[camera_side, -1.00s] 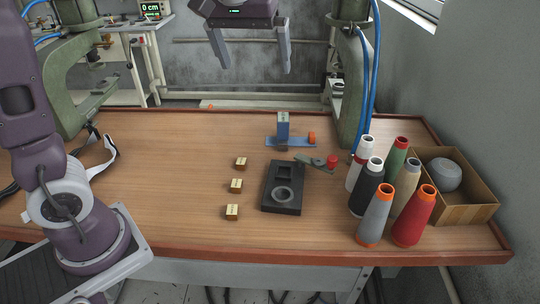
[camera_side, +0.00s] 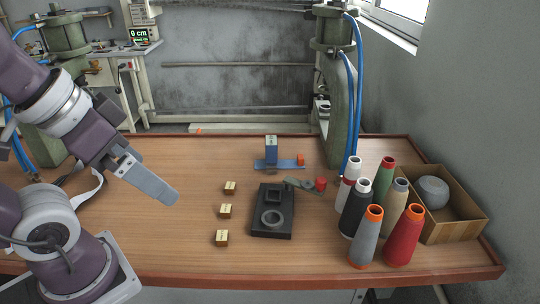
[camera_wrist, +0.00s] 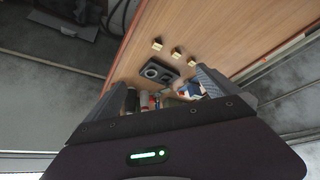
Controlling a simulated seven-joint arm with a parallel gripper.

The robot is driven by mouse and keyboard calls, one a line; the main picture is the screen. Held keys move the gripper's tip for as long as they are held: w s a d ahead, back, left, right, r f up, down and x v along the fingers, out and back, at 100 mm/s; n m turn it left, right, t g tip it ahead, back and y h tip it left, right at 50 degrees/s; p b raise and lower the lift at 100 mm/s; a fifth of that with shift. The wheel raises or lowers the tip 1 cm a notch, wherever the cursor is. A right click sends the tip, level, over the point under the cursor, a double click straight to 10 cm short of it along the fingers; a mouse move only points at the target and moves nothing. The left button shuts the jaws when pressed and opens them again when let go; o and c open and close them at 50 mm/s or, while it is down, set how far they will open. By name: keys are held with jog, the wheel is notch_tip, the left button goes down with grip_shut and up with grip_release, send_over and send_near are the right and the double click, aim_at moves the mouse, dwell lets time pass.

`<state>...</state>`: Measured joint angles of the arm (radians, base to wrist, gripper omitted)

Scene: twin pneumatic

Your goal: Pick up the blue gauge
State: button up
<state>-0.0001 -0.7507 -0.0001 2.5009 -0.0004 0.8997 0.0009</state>
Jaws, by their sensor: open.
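The blue gauge (camera_side: 271,150) stands upright on a flat blue base near the back of the wooden table, with an orange block at the base's right end. In the wrist view the blue gauge (camera_wrist: 190,90) is small and partly hidden by a finger. My gripper (camera_side: 170,195) is at the left of the side view, above the table and well away from the gauge, with its fingers pointing down to the right. In the wrist view my gripper (camera_wrist: 158,90) has its fingers wide apart with nothing held between them.
A black fixture block (camera_side: 272,222) with a square recess and a ring lies in front of the gauge. A grey lever with a red knob (camera_side: 320,184) is beside it. Several small wooden blocks (camera_side: 226,210) stand left. Thread cones (camera_side: 404,236) and a cardboard box (camera_side: 455,231) fill the right.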

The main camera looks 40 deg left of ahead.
dwell(0.3)
jog(key=c, duration=1)
jog(key=shift+o, duration=0.2)
jog(key=m+y, duration=1)
jog(key=m, duration=1.1)
send_over(271, 152)
jog(key=s, duration=1)
notch_tip(271, 152, down, 13)
jog(key=w+d+f+m+t, duration=0.1)
jog(key=w+m, duration=0.1)
jog(key=w+d+f+m+t, duration=0.1)
jog(key=w+f, duration=0.1)
jog(key=w+d+f+m+t, duration=0.1)
jog(key=w+d+f+m, duration=0.1)
jog(key=shift+w+f+m+t, duration=0.25)
jog(key=shift+m+t, duration=0.05)
jog(key=x, duration=1.2)
jog(key=shift+d, duration=0.1)
jog(key=shift+c, duration=0.3)
